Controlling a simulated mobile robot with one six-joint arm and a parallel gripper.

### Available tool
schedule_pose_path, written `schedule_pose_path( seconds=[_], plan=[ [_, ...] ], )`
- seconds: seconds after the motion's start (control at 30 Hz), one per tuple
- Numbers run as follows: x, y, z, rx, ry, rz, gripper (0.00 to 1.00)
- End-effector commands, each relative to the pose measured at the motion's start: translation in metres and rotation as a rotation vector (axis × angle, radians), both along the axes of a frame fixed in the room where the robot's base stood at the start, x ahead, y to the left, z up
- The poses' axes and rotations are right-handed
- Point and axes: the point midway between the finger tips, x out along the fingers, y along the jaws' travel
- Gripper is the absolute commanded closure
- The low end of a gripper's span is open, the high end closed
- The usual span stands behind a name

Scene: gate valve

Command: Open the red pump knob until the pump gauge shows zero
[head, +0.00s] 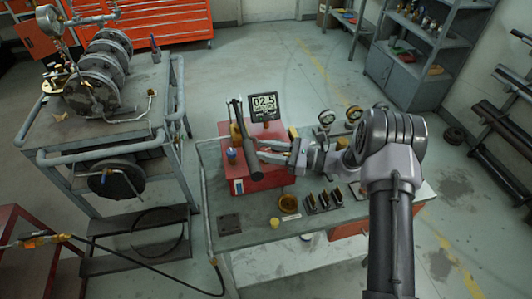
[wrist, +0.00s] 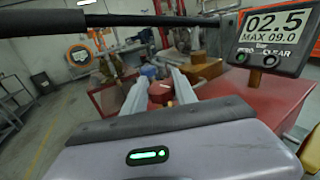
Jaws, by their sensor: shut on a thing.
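The red pump (head: 262,175) stands on the workbench. Its digital gauge (head: 264,104) rises behind it, and in the wrist view the gauge (wrist: 268,38) reads 02.5 with MAX 09.0 below. The red knob (wrist: 161,93) shows in the wrist view as a round red cap with a pale mark. My gripper (head: 264,149) reaches in from the right over the pump. In the wrist view its fingers (wrist: 160,85) lie on either side of the knob and are shut on it. The fingers hide the knob's sides, and the head view does not show it clearly.
The pump's black handle (head: 243,135) runs close to my fingers and crosses the top of the wrist view (wrist: 120,20). A pipe rig stands on the left cart (head: 95,120).

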Motion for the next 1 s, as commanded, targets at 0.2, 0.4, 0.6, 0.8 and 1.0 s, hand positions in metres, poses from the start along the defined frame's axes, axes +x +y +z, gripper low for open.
schedule_pose_path(
  seconds=[0.2, 0.4, 0.6, 0.8, 1.0],
  plan=[
    [0.001, 0.001, 0.001, 0.002, -0.001, 0.011, 1.0],
    [0.001, 0.001, 0.002, 0.003, -0.001, 0.011, 1.0],
    [0.0, 0.001, 0.001, 0.003, -0.001, 0.01, 0.45],
    [0.0, 0.0, 0.001, 0.002, 0.0, 0.01, 0.45],
    [-0.001, -0.012, 0.002, 0.002, 0.001, 0.007, 0.45]
  ],
)
